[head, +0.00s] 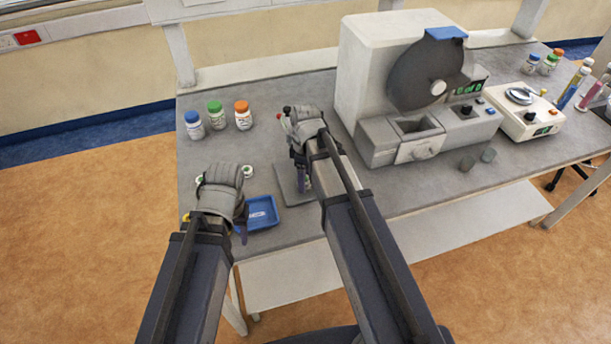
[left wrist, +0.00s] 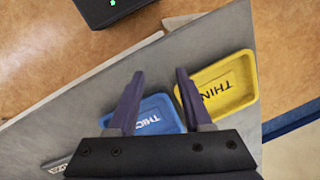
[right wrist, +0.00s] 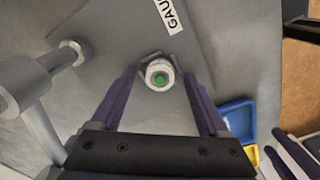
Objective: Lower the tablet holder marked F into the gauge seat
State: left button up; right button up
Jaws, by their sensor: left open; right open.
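A small round white holder (right wrist: 157,81) with a green centre shows in the right wrist view, between my right gripper's fingertips. An angled metal bracket touches or borders its upper edge; I take this for the gauge seat (right wrist: 176,56). I cannot read a letter F on the holder, nor tell if it sits fully down. My right gripper (right wrist: 160,73) is open, with gaps to the holder on both sides. In the head view, my right arm hides most of this spot. My left gripper (left wrist: 160,73) is open and empty over a blue tray (left wrist: 158,125) and a yellow tray (left wrist: 227,106).
A label starting "GAU" (right wrist: 167,14) lies by the holder. A grey cylinder (right wrist: 35,85) stands left in that view. The head view shows small white-and-green pieces (head: 247,171), capped bottles (head: 217,116), a large machine (head: 370,70) and a scale (head: 525,112).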

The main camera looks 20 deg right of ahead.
jog(key=shift+r+p, duration=3.9)
jog(key=shift+r, duration=0.05)
jog(key=shift+f, duration=0.1)
jog(key=s+a+f+m+h+b, duration=0.1)
jog(key=s+a+f+m+b, duration=0.1)
jog(key=s+a+m, duration=0.6)
jog(key=s+a, duration=0.2)
jog(key=s, duration=0.4)
jog(key=shift+s+a+f+b, duration=0.15)
jog(key=shift+a+f+b, duration=0.1)
jog(key=shift+b, duration=0.1)
